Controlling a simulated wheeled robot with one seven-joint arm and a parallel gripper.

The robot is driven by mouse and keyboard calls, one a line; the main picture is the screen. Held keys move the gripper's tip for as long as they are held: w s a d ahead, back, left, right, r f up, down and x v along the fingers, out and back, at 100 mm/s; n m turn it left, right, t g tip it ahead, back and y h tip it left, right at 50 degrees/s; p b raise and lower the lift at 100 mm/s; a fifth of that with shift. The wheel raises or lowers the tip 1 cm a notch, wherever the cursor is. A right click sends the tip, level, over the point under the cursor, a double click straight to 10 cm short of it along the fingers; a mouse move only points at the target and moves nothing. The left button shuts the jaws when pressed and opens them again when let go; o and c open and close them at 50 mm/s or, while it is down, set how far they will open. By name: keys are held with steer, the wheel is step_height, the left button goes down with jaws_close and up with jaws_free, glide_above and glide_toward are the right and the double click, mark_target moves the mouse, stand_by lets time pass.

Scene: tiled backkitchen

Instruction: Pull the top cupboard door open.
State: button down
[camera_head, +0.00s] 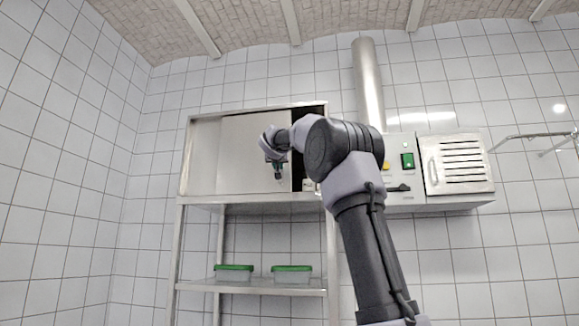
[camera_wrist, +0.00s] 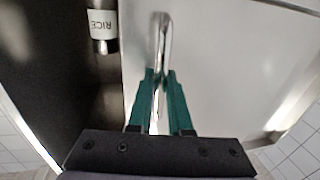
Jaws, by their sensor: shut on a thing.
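The top cupboard (camera_head: 188,160) is a steel box on the wall side, on top of an open shelf frame. Its door (camera_head: 243,150) is a flat pale panel, with a dark gap to its right where the inside shows. In the wrist view the door (camera_wrist: 225,60) fills the right, and its upright metal bar handle (camera_wrist: 162,35) runs between my green fingers. My gripper (camera_wrist: 159,80) is shut on this handle. In the head view my gripper (camera_head: 277,170) is at the door's front; my arm partly hides the cupboard's right end.
A jar labelled RICE (camera_wrist: 102,22) stands inside the cupboard, left of the door edge in the wrist view. Two green-lidded boxes (camera_head: 234,272) (camera_head: 291,273) sit on the lower shelf. A vented machine (camera_head: 458,165) and a pipe (camera_head: 367,85) are to the right.

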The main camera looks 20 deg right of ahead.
mark_target(260, 170)
steer(key=w+a, duration=0.1)
steer(key=a, duration=0.1)
steer(key=w+a, duration=0.3)
steer(key=a, duration=0.1)
steer(key=shift+w+a+f, duration=0.1)
steer(key=shift+w+a, duration=0.05)
steer(key=shift+a, duration=0.05)
steer(key=c, duration=0.8)
jaws_free()
steer(key=shift+c, duration=0.2)
steer(key=v, duration=1.1)
steer(key=shift+d, duration=0.1)
